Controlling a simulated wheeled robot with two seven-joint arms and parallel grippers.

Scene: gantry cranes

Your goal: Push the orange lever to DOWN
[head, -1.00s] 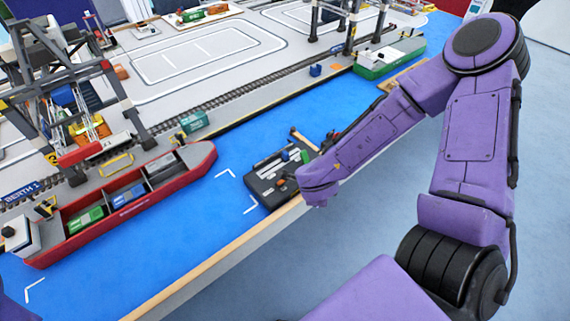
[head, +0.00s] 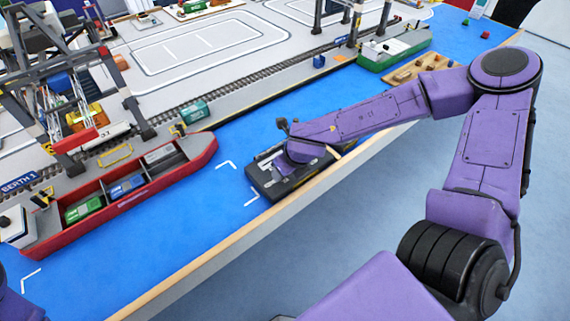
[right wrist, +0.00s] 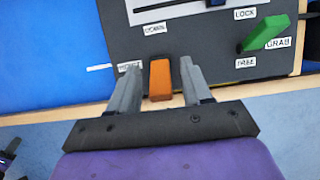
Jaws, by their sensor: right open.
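The orange lever (right wrist: 160,78) stands on a dark control box (right wrist: 205,50) in the right wrist view. A DOWN label (right wrist: 154,29) is beyond its far end, and a HOIST label (right wrist: 130,65) is to its left. My right gripper (right wrist: 159,70) is open, with one finger on each side of the lever and small gaps between. Any contact is hard to tell. In the head view the control box (head: 262,180) sits under my right forearm end, which hides the lever. My left gripper is out of view.
A green lever (right wrist: 265,33) stands right of the orange one, near LOCK, FREE and GRAB labels. In the head view a red ship (head: 130,195) lies left of the box on blue water (head: 200,220). A green ship (head: 395,48) and a wooden tray (head: 420,68) are beyond.

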